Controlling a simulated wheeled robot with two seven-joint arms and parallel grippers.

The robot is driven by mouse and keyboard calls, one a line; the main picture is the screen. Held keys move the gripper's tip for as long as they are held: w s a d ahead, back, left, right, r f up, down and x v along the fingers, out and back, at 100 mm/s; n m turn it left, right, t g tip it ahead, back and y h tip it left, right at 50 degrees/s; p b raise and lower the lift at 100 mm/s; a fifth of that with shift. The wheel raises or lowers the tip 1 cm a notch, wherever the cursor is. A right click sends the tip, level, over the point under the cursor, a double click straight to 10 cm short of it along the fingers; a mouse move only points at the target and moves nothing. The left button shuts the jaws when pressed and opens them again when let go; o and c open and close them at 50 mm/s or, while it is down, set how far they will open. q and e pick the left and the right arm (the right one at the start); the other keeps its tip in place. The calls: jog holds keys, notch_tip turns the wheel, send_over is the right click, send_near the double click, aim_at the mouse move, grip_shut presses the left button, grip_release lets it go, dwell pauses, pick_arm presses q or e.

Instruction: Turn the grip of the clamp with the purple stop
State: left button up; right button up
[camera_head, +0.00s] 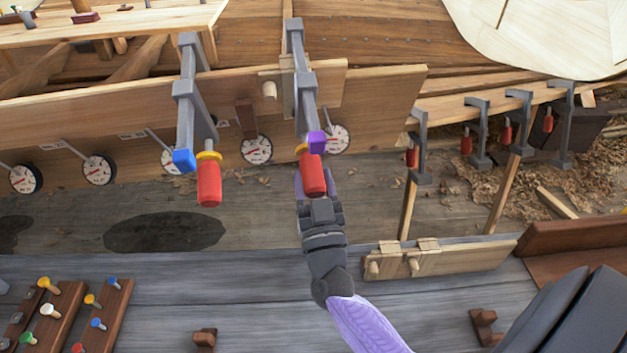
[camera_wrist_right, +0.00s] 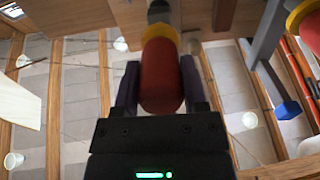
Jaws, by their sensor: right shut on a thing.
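The clamp with the purple stop (camera_head: 316,142) hangs on the plank edge near the middle of the head view. Its red grip (camera_head: 312,176) with a yellow collar points down toward me. My right gripper (camera_head: 316,190) is shut on this red grip. In the right wrist view the red grip (camera_wrist_right: 161,75) sits between the two dark fingers (camera_wrist_right: 160,88), which touch its sides. The purple stop is not visible in the wrist view. My left gripper is in neither view.
A similar clamp with a blue stop (camera_head: 184,160) and red grip (camera_head: 209,184) hangs to the left. Round dial gauges (camera_head: 98,169) line the plank. Several more clamps (camera_head: 479,130) hang at the right. A wooden block with pegs (camera_head: 435,259) lies near my right forearm.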

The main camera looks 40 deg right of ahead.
grip_shut()
jog(key=shift+m, duration=0.3)
jog(key=m+p, duration=0.1)
jog(key=m, duration=0.2)
jog(key=shift+m, duration=0.3)
jog(key=shift+a+m+p, duration=0.1)
jog(key=shift+m+p, duration=0.2)
jog(key=shift+m, duration=2.1)
